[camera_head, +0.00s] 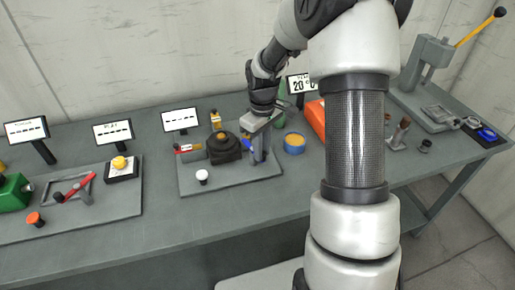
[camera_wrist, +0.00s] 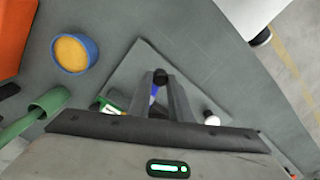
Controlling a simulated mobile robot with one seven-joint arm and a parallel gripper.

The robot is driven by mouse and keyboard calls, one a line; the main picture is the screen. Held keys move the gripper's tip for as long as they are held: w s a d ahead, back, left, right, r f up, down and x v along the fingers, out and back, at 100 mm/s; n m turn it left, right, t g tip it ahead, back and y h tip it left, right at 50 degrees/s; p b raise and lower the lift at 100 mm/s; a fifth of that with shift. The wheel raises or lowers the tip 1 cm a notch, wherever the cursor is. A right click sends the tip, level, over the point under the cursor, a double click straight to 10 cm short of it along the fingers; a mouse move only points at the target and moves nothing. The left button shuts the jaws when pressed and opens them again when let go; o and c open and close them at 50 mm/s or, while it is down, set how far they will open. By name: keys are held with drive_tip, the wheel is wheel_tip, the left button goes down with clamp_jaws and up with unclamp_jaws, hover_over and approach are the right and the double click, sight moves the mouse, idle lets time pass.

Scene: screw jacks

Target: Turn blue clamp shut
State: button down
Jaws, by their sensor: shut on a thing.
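The blue clamp (camera_head: 258,149) stands at the right end of a grey base plate (camera_head: 232,181), partly hidden by my gripper (camera_head: 262,118). In the wrist view, a blue part of the clamp (camera_wrist: 154,93) shows between the two fingers of my gripper (camera_wrist: 160,79). A round dark knob (camera_wrist: 160,76) sits between the fingertips, and my gripper is shut on it. It looks like part of the clamp, but the join is hidden. How far the clamp is turned cannot be told.
On the same plate are a white knob (camera_head: 202,175) and a dark block with an orange top (camera_head: 223,146). A blue bowl with orange contents (camera_head: 294,142) stands just right of the plate, before an orange box (camera_head: 317,117). Bench space in front is clear.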

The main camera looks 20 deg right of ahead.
drive_tip(key=shift+w+d+n+p, duration=0.25)
drive_tip(key=shift+d+n, duration=0.1)
drive_tip(key=shift+n, duration=0.6)
drive_tip(key=shift+w+d+n+p, duration=0.2)
drive_tip(key=shift+d+n+p, duration=0.15)
drive_tip(key=shift+n, duration=0.55)
drive_tip(key=shift+w+d+n+p, duration=0.2)
drive_tip(key=shift+d+n, duration=0.15)
drive_tip(key=shift+n, duration=0.6)
drive_tip(key=shift+w, duration=0.1)
drive_tip(key=c, duration=1.6)
unclamp_jaws()
drive_tip(key=shift+r, duration=0.1)
wheel_tip(320, 180, up, 17)
drive_tip(key=shift+r, duration=0.15)
